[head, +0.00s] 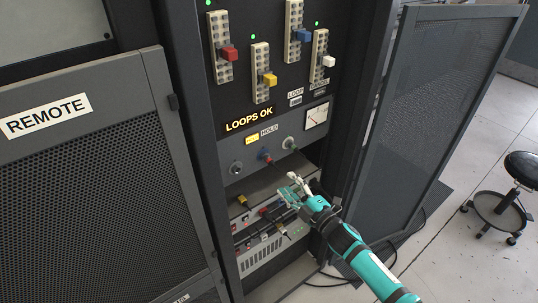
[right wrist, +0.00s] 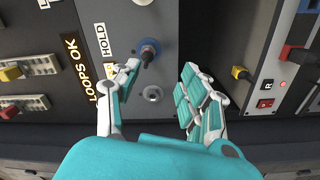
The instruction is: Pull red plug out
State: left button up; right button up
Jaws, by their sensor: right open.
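A red plug (right wrist: 298,55) with a dark cable shows at the upper right of the right wrist view, seated in the lower equipment. It is well to the side of my right gripper's fingers. My left gripper is not in view.
A yellow plug (right wrist: 243,73) and a red rocker switch (right wrist: 267,86) are close to the red plug. A blue knob (right wrist: 148,50) and a grey knob (right wrist: 152,94) are near my fingers. An open mesh door (head: 440,105) stands right of the rack; a stool (head: 505,195) is beyond it.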

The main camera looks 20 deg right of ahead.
aim_at(271, 163)
jog(key=shift+w+a+r+n, duration=0.15)
jog(key=shift+r+n, duration=0.15)
jog(key=shift+r, duration=0.6)
jog(key=shift+b+x, duration=1.5)
jog(key=shift+x, duration=3)
jog(key=shift+a+r, duration=0.1)
jog(key=shift+r, duration=0.05)
grip_shut()
